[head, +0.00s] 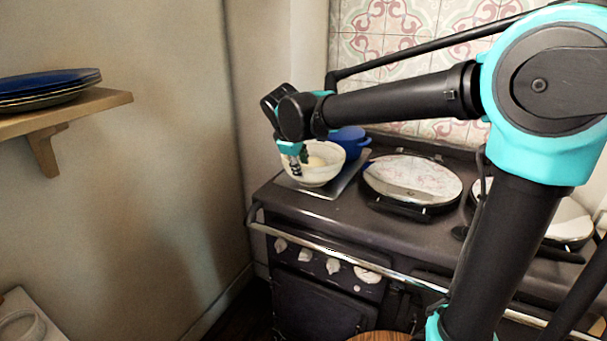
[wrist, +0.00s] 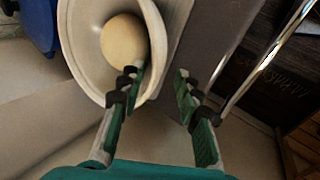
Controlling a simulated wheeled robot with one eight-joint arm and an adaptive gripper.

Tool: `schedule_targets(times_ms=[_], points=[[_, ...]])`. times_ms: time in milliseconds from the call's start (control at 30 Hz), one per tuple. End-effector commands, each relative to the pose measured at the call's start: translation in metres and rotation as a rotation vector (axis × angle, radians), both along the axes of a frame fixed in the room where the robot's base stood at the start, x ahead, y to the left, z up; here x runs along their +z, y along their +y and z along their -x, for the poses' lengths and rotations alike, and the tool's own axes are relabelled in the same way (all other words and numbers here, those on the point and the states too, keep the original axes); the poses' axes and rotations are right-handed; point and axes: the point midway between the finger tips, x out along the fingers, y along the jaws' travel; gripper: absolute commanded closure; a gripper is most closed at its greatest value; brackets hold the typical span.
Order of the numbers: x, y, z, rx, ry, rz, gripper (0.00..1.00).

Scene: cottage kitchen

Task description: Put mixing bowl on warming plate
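The mixing bowl (head: 326,176) is cream-white and sits upright on the flat silver warming plate (head: 346,184) at the stove's left end. A round pale thing (wrist: 124,40) lies inside the bowl. My gripper (head: 296,170) is at the bowl's near left rim, pointing down. In the wrist view my gripper (wrist: 158,84) has its two fingers spread apart. One finger overlaps the bowl (wrist: 82,60) at its rim, and the other is outside it. Whether either finger touches the bowl cannot be told.
A blue pot (head: 350,138) stands right behind the bowl. A round lidded hotplate (head: 412,178) is to the right on the dark stove (head: 310,207). A metal rail (head: 340,257) runs along the stove's front. A wall shelf (head: 85,107) with blue plates (head: 48,84) is at left.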

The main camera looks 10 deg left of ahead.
Motion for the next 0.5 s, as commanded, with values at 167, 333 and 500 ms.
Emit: schedule_targets(times_ms=[167,333,500], points=[[0.024,0.003,0.014,0.001,0.0,0.0,0.67],[0.033,0.004,0.019,0.001,0.0,-0.001,0.67],[0.035,0.004,0.02,0.0,0.0,-0.001,0.67]])
